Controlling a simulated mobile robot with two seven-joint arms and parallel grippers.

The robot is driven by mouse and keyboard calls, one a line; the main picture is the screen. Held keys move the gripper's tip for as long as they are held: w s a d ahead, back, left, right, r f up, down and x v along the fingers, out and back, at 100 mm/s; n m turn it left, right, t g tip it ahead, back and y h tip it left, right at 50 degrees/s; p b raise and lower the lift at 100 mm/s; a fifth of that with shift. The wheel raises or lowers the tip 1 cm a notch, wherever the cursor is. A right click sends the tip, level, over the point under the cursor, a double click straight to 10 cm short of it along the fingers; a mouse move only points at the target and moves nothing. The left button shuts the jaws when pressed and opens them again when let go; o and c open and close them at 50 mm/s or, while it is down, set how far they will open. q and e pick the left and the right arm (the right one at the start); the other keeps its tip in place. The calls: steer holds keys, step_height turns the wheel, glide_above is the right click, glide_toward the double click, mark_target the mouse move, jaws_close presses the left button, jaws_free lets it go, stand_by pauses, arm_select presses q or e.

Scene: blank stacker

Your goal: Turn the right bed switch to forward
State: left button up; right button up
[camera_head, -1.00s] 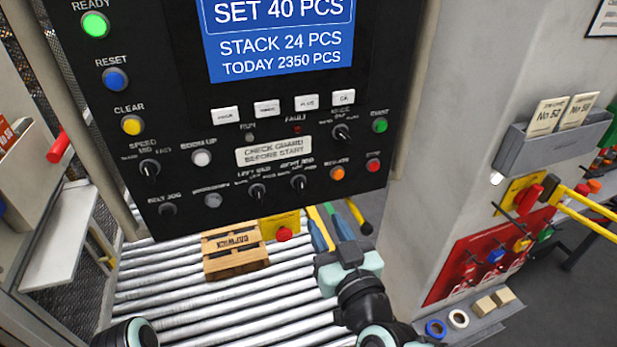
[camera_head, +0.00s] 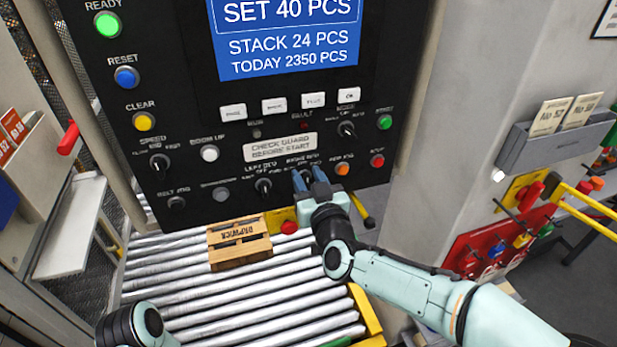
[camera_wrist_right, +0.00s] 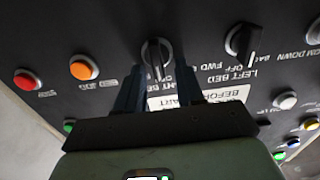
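The right bed switch (camera_wrist_right: 157,53) is a black rotary knob on the dark control panel. In the upside-down right wrist view its grip bar stands roughly vertical. In the head view my fingers mostly hide it. My right gripper (camera_head: 309,180) is at the panel in front of this switch. In the wrist view its two blue fingers (camera_wrist_right: 158,88) are apart, one to each side of the knob; I cannot tell whether they touch it. The left bed switch (camera_head: 263,187) is just left of my fingers. Of my left arm only a link shows at the lower left; its gripper is not visible.
The orange button (camera_head: 342,169) and red button (camera_head: 377,161) are close on the right. The sign (camera_head: 280,144) is just above. Below are the roller conveyor (camera_head: 240,300) with a wooden pallet (camera_head: 240,243), and a red knob on a yellow box (camera_head: 289,227).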

steer(key=shift+c, duration=0.3)
jaws_close()
steer(key=shift+d+f+m+b, duration=0.15)
steer(key=shift+d+m+b, duration=0.05)
steer(key=shift+m+b, duration=1.05)
steer(key=shift+d+m+b, duration=0.1)
steer(key=shift+m+b, duration=0.65)
steer(key=m+b, duration=0.2)
steer(key=m, duration=0.1)
steer(key=m+b, duration=0.1)
steer(key=shift+w+d+f+m, duration=0.15)
steer(key=shift+d+m, duration=0.15)
steer(key=shift+m, duration=0.1)
